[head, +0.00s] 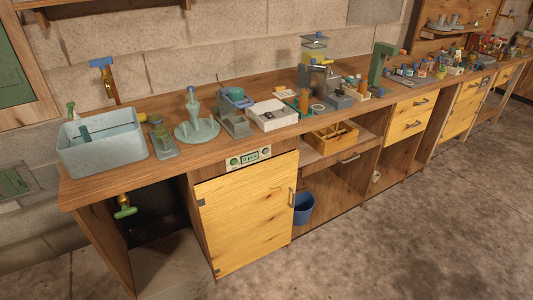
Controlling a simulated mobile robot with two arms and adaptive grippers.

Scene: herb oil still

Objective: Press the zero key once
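A small pale panel (248,158) is set in the front edge of the counter, just above the wooden cupboard door. It carries a small display (250,157) with dark text that seems to read "0 pcs". A green round key (235,162) is left of the display and a greyish round key (265,152) is right of it. Any lettering on the keys is too small to read, so I cannot tell which is the zero key. Nothing touches the panel. Neither of my grippers is in view.
The wooden counter (85,192) holds a grey basin (100,141), a green stand (196,132), a white tray (271,115) and many tools further right. The cupboard door (245,215) is shut. A blue bucket (303,209) stands beside it. The floor (400,240) in front is clear.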

